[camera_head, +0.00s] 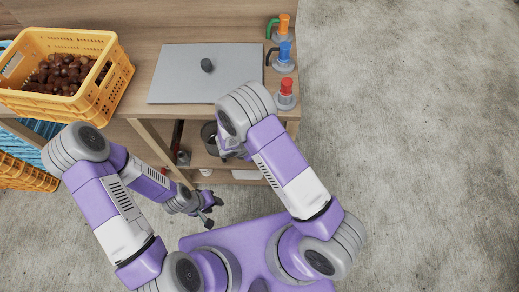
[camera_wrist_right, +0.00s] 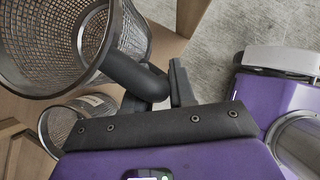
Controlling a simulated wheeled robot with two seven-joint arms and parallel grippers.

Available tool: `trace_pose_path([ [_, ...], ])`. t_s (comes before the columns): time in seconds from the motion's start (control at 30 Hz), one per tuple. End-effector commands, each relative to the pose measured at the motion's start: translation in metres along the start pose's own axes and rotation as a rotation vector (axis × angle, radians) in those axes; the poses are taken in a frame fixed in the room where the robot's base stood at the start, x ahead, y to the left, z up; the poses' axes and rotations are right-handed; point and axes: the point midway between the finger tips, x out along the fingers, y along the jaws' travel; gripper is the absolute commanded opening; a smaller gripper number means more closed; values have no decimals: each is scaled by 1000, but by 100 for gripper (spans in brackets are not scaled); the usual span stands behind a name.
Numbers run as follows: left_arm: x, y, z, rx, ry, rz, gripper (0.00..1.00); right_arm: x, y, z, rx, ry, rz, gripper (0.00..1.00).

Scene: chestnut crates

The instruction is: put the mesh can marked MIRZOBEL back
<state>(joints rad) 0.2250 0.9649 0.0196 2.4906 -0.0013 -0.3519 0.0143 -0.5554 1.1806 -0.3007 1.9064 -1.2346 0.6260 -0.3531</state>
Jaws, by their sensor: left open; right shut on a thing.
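A mesh can (camera_wrist_right: 72,38) with a metal rim fills the upper left of the right wrist view, tilted, its mouth partly facing the camera. My right gripper (camera_wrist_right: 160,85) is shut on its dark handle-like part. No marking is readable on this can. A second mesh can (camera_wrist_right: 52,125) stands below it, partly hidden, with a pale label too unclear to read. In the head view a dark round can (camera_head: 209,132) shows at the bench's open shelf beside my right gripper (camera_head: 232,152), which my arm mostly hides. My left gripper (camera_head: 211,212) is open and empty in front of the shelf.
The wooden bench (camera_head: 142,112) carries a yellow crate (camera_head: 112,88) of chestnuts, a grey board (camera_head: 177,75) with a dark knob (camera_head: 207,65), and orange-, blue- and red-topped items (camera_head: 286,87) at its right edge. A small white item (camera_head: 205,172) is on the shelf. Floor at right is clear.

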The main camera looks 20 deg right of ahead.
Motion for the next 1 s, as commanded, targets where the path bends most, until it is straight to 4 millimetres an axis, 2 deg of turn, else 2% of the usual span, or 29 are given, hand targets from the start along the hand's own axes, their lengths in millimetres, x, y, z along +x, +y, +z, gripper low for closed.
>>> trace_pose_path([
  [0.03,6,-2,0,0,0,0,43,10,2,0,-35,-2,19,0],
  [0.17,10,-4,-1,0,0,0,43,21,4,-1,-77,0,47,0],
  [0.43,28,-11,-1,0,1,0,43,63,4,-25,-84,0,51,0],
  [0.67,34,-13,-2,0,0,0,43,78,4,-34,-82,0,51,0],
  [0.87,46,-17,-2,0,1,0,43,102,4,-49,-82,0,51,0],
  [1.0,45,-17,-2,0,0,0,43,102,4,-49,-80,0,52,0],
])
